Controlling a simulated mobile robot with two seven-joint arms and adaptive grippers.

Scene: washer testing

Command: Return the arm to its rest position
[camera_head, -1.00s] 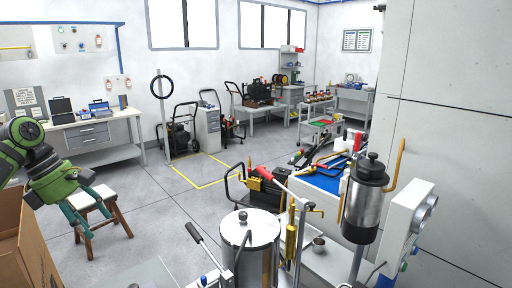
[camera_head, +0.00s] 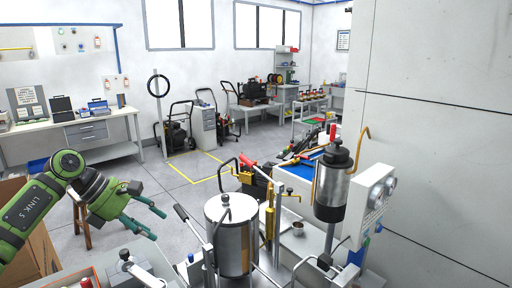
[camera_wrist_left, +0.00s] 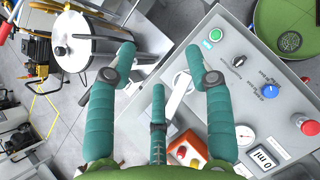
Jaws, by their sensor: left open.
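My left arm comes in from the left in the head view, green with teal fingers. My left gripper (camera_head: 158,224) is open and empty, above the front-left of the bench and left of the silver pot (camera_head: 230,235). In the left wrist view the spread fingers of the gripper (camera_wrist_left: 160,62) frame a grey control panel (camera_wrist_left: 225,75). The panel has a green button, a blue knob, a red knob, a gauge and a display reading 0 ml. No gap or contact between fingers and panel can be judged. My right gripper is not in view.
The lidded pot also shows in the left wrist view (camera_wrist_left: 85,48). A metal canister (camera_head: 332,185) stands right of it. A cardboard box (camera_head: 40,245) is at the left, partly behind my arm. A stool (camera_head: 80,215) stands behind the gripper. Open floor lies beyond the bench.

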